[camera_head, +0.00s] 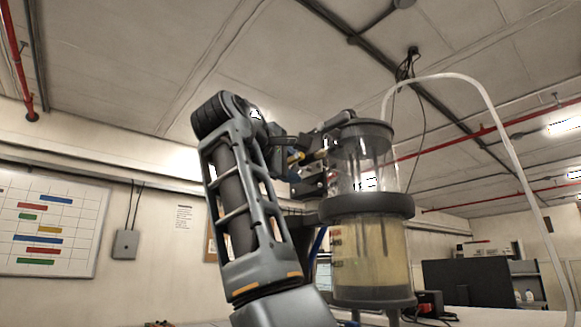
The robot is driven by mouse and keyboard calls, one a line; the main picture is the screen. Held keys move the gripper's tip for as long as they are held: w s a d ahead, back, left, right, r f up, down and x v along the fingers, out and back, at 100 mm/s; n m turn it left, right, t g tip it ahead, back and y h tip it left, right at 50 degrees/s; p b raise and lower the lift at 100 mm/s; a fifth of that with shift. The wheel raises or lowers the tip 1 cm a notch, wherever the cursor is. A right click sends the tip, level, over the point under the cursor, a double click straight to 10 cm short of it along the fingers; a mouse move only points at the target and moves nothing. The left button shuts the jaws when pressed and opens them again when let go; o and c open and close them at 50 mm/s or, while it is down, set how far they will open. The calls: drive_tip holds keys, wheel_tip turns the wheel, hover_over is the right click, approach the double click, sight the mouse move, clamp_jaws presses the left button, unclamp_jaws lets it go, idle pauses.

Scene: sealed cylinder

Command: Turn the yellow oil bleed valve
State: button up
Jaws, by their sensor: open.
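The sealed cylinder (370,250) stands upright right of centre, with a clear upper section, a dark middle collar and cloudy yellowish liquid below. A small yellow part (319,155), which looks like the oil bleed valve, shows at the cylinder's upper left, just below the dark top fitting. My arm rises in front from the bottom centre, bends at the top and reaches right. My gripper (308,172) is open beside the cylinder's upper left, close to the yellow part. The fingers are small and dark, partly lost among fittings; I cannot tell whether they touch the valve.
A clear hose (480,90) arches from the cylinder's top down to the right. A dark monitor (468,282) and a shelf (527,285) stand at the right. A whiteboard (50,225) and a grey wall box (125,244) are at the left. Space above the arm is free.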

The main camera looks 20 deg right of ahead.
drive_tip(key=b+v, duration=0.2)
drive_tip(key=v, duration=0.5)
drive_tip(key=shift+s+a, duration=0.25)
idle(0.3)
